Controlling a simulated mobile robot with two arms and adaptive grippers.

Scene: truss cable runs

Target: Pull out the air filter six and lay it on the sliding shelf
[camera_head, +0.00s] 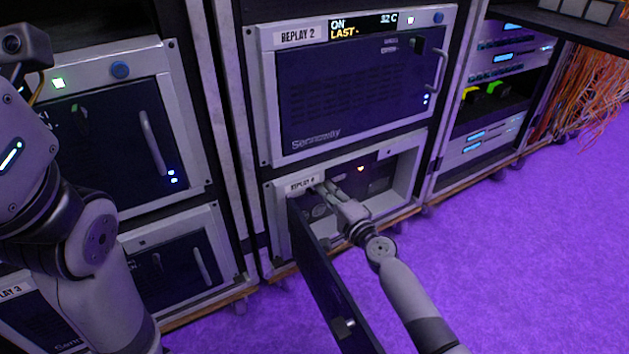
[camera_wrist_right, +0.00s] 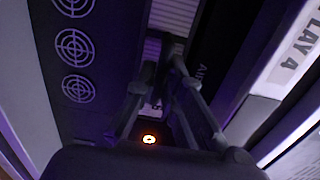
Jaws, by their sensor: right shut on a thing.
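My right gripper (camera_head: 324,187) reaches into the lower bay of the middle rack, the unit labelled REPLAY 4 (camera_head: 303,185). In the right wrist view the two fingers (camera_wrist_right: 165,75) are nearly together, shut on a small part mostly hidden between them. I cannot make out the number six. My left arm (camera_head: 90,240) is at the left; its gripper is out of view.
The dark door (camera_head: 325,285) of the lower unit hangs open left of my right arm. REPLAY 2 (camera_head: 355,95) is closed above. A dark shelf (camera_head: 550,22) with pale panels juts out at the top right; I cannot tell if it slides. Purple floor (camera_head: 540,250) is clear.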

